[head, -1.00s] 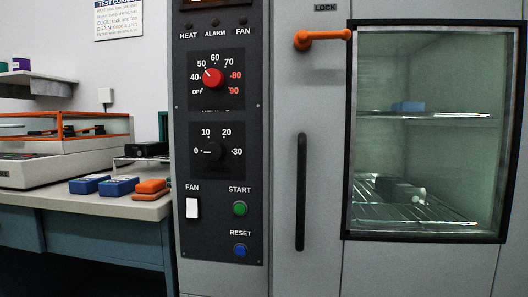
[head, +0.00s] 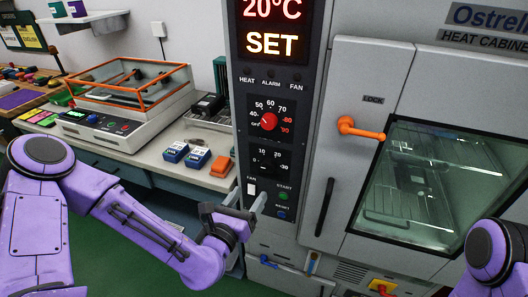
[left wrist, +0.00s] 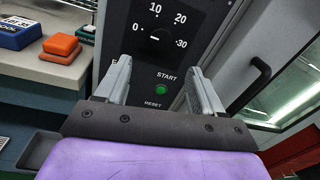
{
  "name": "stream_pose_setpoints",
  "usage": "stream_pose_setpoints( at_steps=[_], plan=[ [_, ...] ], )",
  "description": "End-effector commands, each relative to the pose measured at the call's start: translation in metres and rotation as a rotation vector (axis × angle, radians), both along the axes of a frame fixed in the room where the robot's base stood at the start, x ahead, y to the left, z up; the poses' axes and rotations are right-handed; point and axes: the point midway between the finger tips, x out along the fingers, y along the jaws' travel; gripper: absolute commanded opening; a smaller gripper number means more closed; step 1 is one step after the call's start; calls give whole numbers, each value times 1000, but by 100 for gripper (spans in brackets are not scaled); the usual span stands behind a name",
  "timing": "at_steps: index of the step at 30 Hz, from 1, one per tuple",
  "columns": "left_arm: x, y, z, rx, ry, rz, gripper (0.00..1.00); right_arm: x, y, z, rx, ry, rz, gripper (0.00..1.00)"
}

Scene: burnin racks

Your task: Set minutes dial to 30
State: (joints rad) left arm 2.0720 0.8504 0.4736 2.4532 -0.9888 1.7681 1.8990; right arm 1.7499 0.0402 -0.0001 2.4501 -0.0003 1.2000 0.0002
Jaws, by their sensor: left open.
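The minutes dial (head: 264,162) is a small dark knob on the black panel, with marks 0, 10, 20 and 30. In the left wrist view the minutes dial (left wrist: 160,37) shows its white pointer line toward the 0 side. My left gripper (head: 256,198) is open and empty in front of the panel, below the dial. In the left wrist view its two grey fingers (left wrist: 160,75) stand apart, with the dial above and between them and the green START button between them. They appear clear of the dial. My right gripper is out of view.
Above the dial is the red heat knob (head: 268,121). Below are the white FAN switch (head: 251,189), green START button (head: 283,196) and blue RESET button (head: 282,214). The black door handle (head: 325,207) and orange latch (head: 358,129) stand to the right. A bench (head: 150,150) with boxes is left.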

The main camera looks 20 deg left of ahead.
Motion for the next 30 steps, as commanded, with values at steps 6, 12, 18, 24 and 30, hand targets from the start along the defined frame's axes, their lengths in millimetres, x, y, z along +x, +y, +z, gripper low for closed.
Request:
stream_pose_setpoints(
  at_steps=[6, 12, 18, 24, 30],
  plan=[
    [32, -3, 6, -14, -9, 1, 68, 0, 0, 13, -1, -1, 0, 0],
    [76, -8, 5, -13, -7, 1, 68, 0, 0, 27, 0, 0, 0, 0],
    [101, -11, 3, -14, -4, 1, 68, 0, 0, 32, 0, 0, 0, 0],
    [105, -11, 2, -15, -5, 1, 68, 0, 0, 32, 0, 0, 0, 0],
    [105, -11, 2, -14, -4, 1, 32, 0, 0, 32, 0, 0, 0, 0]
  ],
)
